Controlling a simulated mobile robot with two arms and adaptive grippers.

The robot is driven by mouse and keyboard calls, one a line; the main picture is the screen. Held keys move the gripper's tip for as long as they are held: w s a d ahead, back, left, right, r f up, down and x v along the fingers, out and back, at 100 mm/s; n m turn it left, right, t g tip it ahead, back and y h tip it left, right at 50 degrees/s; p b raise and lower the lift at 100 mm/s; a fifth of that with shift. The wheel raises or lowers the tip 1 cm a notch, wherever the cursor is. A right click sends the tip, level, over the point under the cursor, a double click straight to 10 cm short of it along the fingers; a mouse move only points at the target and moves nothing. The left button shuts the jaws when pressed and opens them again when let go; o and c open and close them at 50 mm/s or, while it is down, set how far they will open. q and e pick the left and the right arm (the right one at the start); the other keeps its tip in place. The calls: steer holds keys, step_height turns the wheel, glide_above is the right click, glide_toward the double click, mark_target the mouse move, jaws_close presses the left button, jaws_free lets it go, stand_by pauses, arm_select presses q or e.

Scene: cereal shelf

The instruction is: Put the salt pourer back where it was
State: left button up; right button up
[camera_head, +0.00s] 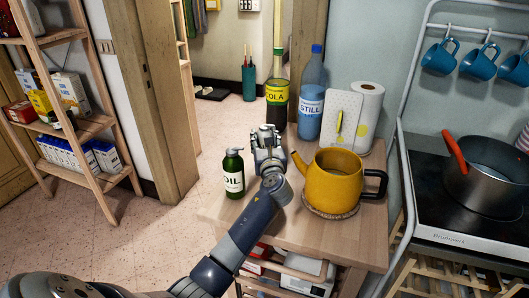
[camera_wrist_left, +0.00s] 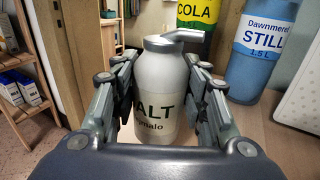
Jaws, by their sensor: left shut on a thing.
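The salt pourer (camera_wrist_left: 165,95) is a pale metal bottle with a bent spout and the letters "ALT" showing. In the left wrist view it stands upright between the two fingers of my left gripper (camera_wrist_left: 160,100), which is shut on it. The pourer is mostly hidden there behind the gripper. I cannot tell whether its base touches the table. My right gripper is not in view.
A cola bottle (camera_head: 277,103) and a blue water bottle (camera_head: 310,105) stand behind the gripper. A paper roll (camera_head: 367,115) and a white board (camera_head: 341,120) stand at the back right. The stove (camera_head: 470,215) with a pot (camera_head: 487,175) is to the right.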

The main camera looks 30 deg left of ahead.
arm_select(q)
step_height(320, 180, down, 4)
steer(key=shift+r+b, duration=0.15)
steer(key=shift+b, duration=0.25)
steer(key=o, duration=1.2)
steer(key=v, duration=1.2)
steer(key=shift+d, duration=0.1)
